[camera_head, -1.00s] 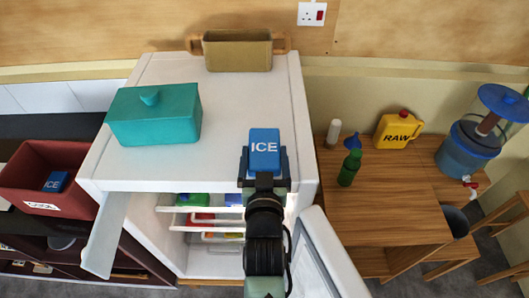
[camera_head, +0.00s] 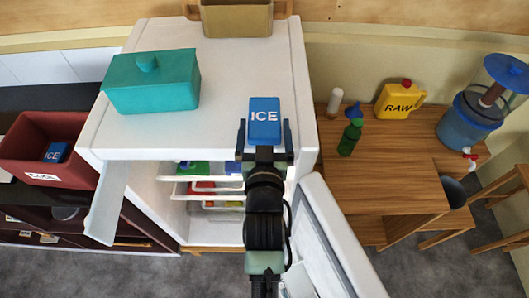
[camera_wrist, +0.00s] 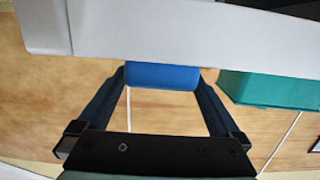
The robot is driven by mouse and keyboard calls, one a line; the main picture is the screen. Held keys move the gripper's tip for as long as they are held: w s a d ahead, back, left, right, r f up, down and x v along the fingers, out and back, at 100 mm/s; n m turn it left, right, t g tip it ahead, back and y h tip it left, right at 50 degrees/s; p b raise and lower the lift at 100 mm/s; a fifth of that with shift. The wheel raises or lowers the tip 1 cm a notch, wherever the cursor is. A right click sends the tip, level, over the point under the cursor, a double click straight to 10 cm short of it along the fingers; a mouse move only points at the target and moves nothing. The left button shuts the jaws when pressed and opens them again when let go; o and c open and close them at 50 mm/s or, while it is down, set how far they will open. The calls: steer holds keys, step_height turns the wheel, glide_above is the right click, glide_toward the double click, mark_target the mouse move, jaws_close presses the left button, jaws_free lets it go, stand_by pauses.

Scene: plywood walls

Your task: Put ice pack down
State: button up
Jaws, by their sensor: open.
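A blue ice pack (camera_head: 264,113) marked ICE is on the white fridge top (camera_head: 215,135) near its front edge. My gripper (camera_head: 265,130) is open at the front edge, with one finger on each side of the pack's near end. In the wrist view, the ice pack (camera_wrist: 162,77) shows between and just beyond my gripper's spread fingertips (camera_wrist: 160,72), with gaps at the sides.
A teal lidded box (camera_head: 150,85) and a tan container (camera_head: 237,18) stand on the fridge top. The fridge doors (camera_head: 335,240) hang open below. Another ice pack (camera_head: 55,152) lies in a red crate (camera_head: 40,130). A wooden table (camera_head: 400,175) holds bottles and a yellow jug (camera_head: 398,100).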

steer(key=s+r+b, duration=0.1)
steer(key=s+b, duration=0.2)
steer(key=s, duration=0.7)
steer(key=shift+s+r, duration=0.25)
steer(key=shift+r, duration=0.05)
steer(key=shift+w+r, duration=0.1)
